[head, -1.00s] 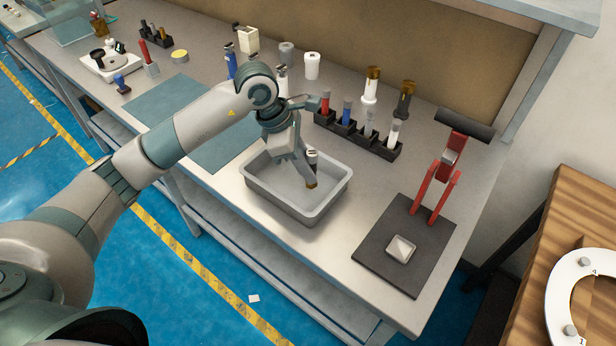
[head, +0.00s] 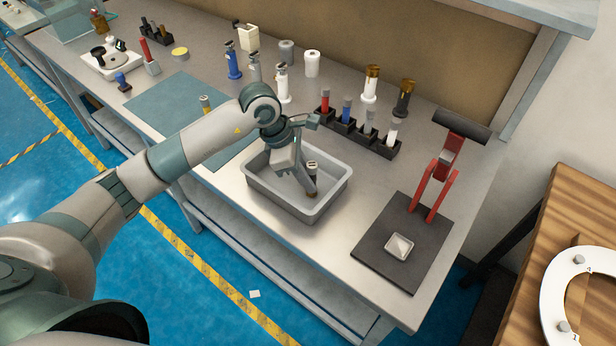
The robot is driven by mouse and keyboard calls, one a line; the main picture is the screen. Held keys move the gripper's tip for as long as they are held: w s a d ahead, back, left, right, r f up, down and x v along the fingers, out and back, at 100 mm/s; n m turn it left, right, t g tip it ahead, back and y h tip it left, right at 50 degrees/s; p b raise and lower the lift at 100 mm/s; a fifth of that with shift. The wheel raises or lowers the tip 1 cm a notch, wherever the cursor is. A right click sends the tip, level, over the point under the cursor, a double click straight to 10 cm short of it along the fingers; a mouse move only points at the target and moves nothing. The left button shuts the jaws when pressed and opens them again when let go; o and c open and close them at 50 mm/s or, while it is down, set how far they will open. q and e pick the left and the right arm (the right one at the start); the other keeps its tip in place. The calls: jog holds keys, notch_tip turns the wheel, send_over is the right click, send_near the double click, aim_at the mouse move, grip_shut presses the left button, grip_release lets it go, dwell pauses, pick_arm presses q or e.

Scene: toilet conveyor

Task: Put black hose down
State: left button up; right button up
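My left gripper (head: 308,184) reaches down into the grey tray (head: 262,196) near the front of the bench. Its fingers appear shut on a short hose piece with a dark and pale top (head: 312,168), taken as the black hose. The piece stands roughly upright inside the tray; its lower part is largely hidden by the finger, and whether it touches the tray floor I cannot tell. Another dark hose with a brown top (head: 404,98) stands at the back of the bench. My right gripper is not in view.
A black rack (head: 382,149) with several coloured pieces stands behind the tray. To the right is a red press (head: 437,185) on a dark plate (head: 375,249). Several bottles, including a blue one (head: 233,62), stand behind my arm. A blue-grey mat (head: 165,103) lies left.

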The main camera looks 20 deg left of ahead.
pick_arm(q)
jog(key=o, duration=0.4)
jog(key=shift+c, duration=0.2)
jog(key=shift+r, duration=0.15)
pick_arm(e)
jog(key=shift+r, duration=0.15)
